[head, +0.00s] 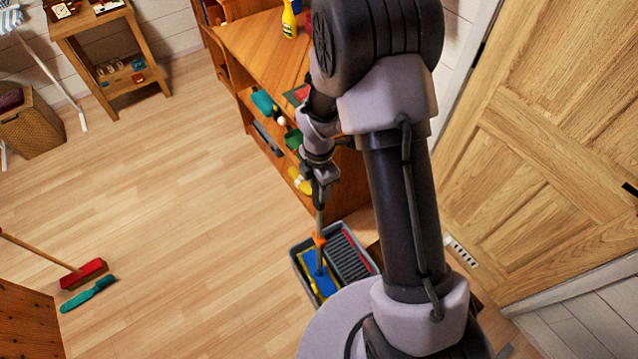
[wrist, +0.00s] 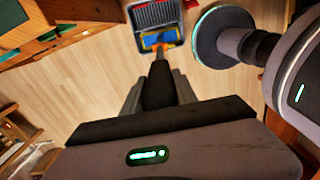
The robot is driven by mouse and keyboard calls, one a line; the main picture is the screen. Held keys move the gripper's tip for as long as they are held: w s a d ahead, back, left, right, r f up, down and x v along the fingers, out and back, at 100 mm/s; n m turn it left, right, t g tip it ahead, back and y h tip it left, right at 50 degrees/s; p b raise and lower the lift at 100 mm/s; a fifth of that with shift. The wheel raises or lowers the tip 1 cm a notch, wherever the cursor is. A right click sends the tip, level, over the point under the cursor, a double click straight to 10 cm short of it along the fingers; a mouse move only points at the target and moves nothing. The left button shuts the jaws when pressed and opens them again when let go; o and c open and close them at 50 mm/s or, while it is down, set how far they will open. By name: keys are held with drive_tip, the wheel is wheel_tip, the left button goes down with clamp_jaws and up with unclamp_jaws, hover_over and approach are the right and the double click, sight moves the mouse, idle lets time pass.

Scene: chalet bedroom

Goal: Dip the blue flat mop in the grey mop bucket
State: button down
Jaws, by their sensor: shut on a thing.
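The grey mop bucket (head: 296,257) stands on the wood floor below my arm in the head view. It has a dark ribbed wringer on its right side. The blue flat mop (head: 320,279) has its blue head inside the bucket's left part, with its handle rising up to my gripper (head: 322,180). My gripper is shut on the handle. In the wrist view the mop head (wrist: 158,38) shows at the bucket (wrist: 136,20), beyond my gripper (wrist: 160,75). Whether the head touches the bucket's bottom or any water cannot be told.
A wooden shelf unit (head: 250,45) with several items stands beside the bucket. A wooden door (head: 550,110) is on the right. A red broom (head: 84,273) and a teal brush (head: 88,294) lie on the floor at left. The middle floor is clear.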

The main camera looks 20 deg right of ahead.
sight(319, 214)
wheel_tip(319, 214, down, 14)
drive_tip(key=b, duration=1)
drive_tip(key=shift+f, duration=0.1)
drive_tip(key=shift+f+b, duration=0.4)
drive_tip(key=shift+f, duration=0.2)
drive_tip(key=shift+r, duration=0.1)
wheel_tip(319, 214, up, 23)
drive_tip(key=p, duration=1.8)
